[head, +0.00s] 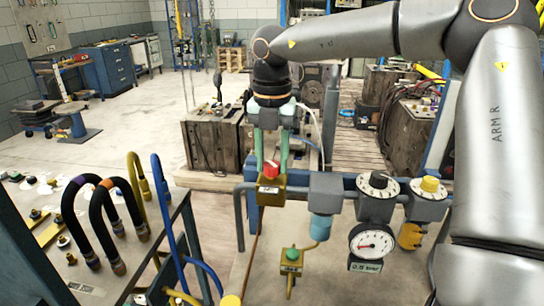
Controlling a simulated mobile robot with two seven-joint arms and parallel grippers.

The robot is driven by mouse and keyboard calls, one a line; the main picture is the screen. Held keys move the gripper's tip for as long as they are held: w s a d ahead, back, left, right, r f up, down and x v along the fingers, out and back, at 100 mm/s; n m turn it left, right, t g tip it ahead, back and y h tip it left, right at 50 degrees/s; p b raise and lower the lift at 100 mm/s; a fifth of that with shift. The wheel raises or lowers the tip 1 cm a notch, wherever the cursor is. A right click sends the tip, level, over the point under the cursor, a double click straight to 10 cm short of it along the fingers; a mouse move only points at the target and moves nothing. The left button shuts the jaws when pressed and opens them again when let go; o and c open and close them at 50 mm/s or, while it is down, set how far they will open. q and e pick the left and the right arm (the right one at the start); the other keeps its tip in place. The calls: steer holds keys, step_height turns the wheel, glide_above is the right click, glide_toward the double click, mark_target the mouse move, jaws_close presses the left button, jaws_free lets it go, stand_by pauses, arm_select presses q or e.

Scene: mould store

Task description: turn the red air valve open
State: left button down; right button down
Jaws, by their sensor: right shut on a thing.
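The red air valve has a small red handle (271,168) on top of a brass body (270,194) with a white label. It sits at the left end of the grey air pipe line in the head view. My right gripper (271,163) reaches down from above, its two pale green fingers on either side of the red handle, shut on it. The fingers partly cover the handle, and I cannot tell which way it is turned. My left gripper is not in view.
Right of the valve stand a filter bowl (320,228), a black dial regulator (377,186), a pressure gauge (371,243) and a yellow knob (430,184). A green-topped valve (291,256) hangs below. Curved black hoses (88,213) rise from the bench at left.

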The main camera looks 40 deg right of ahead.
mark_target(272, 164)
steer(key=n, duration=0.4)
steer(key=shift+n+p, duration=0.3)
steer(key=shift+p, duration=0.05)
steer(key=n, duration=0.4)
steer(key=shift+p, duration=0.3)
steer(key=shift+n, duration=0.4)
steer(key=shift+c, duration=2.2)
jaws_free()
step_height(272, 164, up, 13)
steer(key=shift+f+p, duration=0.2)
steer(key=shift+p, duration=0.15)
